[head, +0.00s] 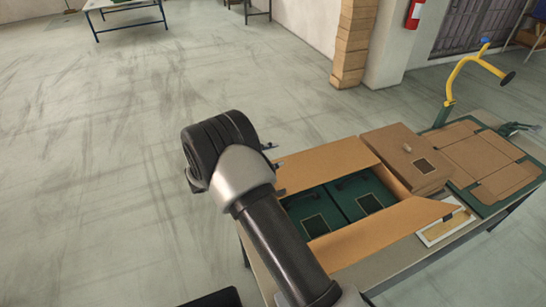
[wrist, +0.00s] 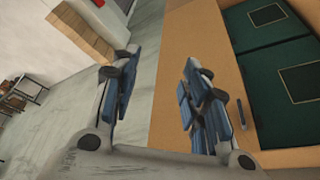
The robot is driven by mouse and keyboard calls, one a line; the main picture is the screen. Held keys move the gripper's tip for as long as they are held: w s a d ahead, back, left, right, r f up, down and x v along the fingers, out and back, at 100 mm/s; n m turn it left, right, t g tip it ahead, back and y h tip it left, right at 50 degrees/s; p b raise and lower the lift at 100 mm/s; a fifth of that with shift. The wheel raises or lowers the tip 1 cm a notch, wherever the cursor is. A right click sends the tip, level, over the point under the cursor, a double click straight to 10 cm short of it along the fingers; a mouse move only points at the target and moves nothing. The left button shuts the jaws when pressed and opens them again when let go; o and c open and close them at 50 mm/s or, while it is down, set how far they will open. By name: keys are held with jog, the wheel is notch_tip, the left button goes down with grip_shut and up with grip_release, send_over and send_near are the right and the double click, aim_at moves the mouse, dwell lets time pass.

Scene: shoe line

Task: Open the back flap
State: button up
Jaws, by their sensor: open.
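An open cardboard carton with dark green shoe boxes (head: 350,197) inside stands on the table. Its back flap (head: 322,163) is a tan strip along the far side, and its near flap (head: 385,232) spreads outward. My gripper (head: 272,156) is at the left end of the back flap, mostly hidden behind my wrist. In the wrist view my gripper (wrist: 165,95) is open and empty. One finger is over the floor and the other is over the tan cardboard (wrist: 210,40), with its edge showing between them. I cannot tell whether either finger touches it.
A closed brown box (head: 405,160) sits right of the carton. Beyond it is a flattened cardboard piece (head: 490,158) on a green board, with a yellow-handled tape tool (head: 462,75) behind. A framed sheet (head: 445,230) lies at the near right. The floor left is clear.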

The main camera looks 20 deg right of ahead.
jog(key=shift+w+d+f, duration=0.15)
jog(key=shift+d+f, duration=0.05)
jog(key=shift+d, duration=0.4)
jog(key=shift+c, duration=0.4)
grip_shut()
jog(key=c, duration=0.8)
grip_release()
jog(key=o, duration=0.9)
